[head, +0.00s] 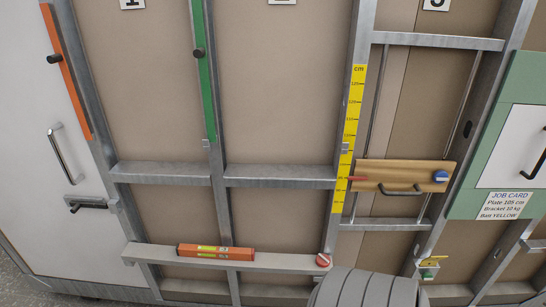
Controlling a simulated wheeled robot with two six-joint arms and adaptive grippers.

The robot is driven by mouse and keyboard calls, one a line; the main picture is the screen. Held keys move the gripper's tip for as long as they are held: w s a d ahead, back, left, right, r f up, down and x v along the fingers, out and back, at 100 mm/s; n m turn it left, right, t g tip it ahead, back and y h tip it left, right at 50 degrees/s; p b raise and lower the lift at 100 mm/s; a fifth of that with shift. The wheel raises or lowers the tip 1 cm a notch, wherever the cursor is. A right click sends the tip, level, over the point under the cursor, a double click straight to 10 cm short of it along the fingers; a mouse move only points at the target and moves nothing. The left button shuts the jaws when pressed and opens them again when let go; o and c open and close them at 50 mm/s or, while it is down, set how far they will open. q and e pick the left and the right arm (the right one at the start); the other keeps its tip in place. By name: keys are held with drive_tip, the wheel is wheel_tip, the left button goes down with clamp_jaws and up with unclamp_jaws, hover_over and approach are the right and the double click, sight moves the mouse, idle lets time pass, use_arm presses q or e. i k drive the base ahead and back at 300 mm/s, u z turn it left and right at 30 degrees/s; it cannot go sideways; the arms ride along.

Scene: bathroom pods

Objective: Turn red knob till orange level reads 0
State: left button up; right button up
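The red knob (323,260) is a small round knob with a pale mark, at the right end of a long metal rail (286,260) low in the picture. The orange level (215,251) lies along that rail, left of its middle. It has yellow-green vials, too small here to read a value. The rail slopes slightly down to the right in the picture. Neither gripper's fingers show.
A yellow cm scale (351,130) runs up a stud. A wooden plate (400,174) with a blue knob (440,176) and handle sits right of it. A yellow-handled valve (431,262) is lower right. A job card (508,203) hangs far right. A white door (45,150) stands left.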

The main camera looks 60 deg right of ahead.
sight(322, 260)
drive_tip(key=u, duration=0.2)
drive_tip(key=k, duration=0.8)
drive_tip(key=z, duration=1.1)
